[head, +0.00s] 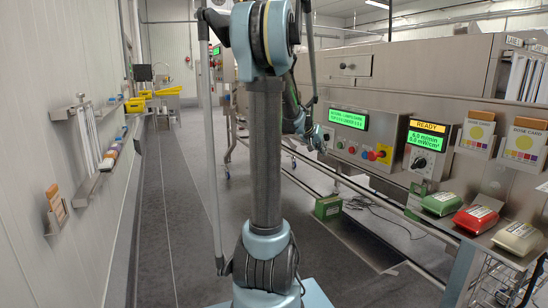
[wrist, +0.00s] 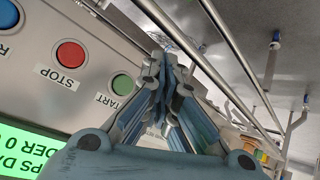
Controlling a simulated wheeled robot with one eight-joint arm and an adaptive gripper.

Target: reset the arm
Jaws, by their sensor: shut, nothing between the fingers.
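My arm rises in the middle of the head view, and its outer part hangs down behind the upright link. My gripper (head: 316,139) is in front of the conveyor tunnel's control panel (head: 345,140), left of the red and yellow knobs. In the wrist view my gripper (wrist: 170,66) is shut with nothing between its fingers. Beside it are the green START button (wrist: 122,84) and the red STOP button (wrist: 70,53), upside down in the picture. I cannot tell how far the fingers are from the panel.
A READY display (head: 427,135) is at right. Green (head: 440,203), red (head: 476,218) and pale (head: 517,238) packs lie on a ledge. A green box (head: 328,207) stands on the floor. Metal rails pass close to my fingers. The left aisle (head: 150,210) is clear.

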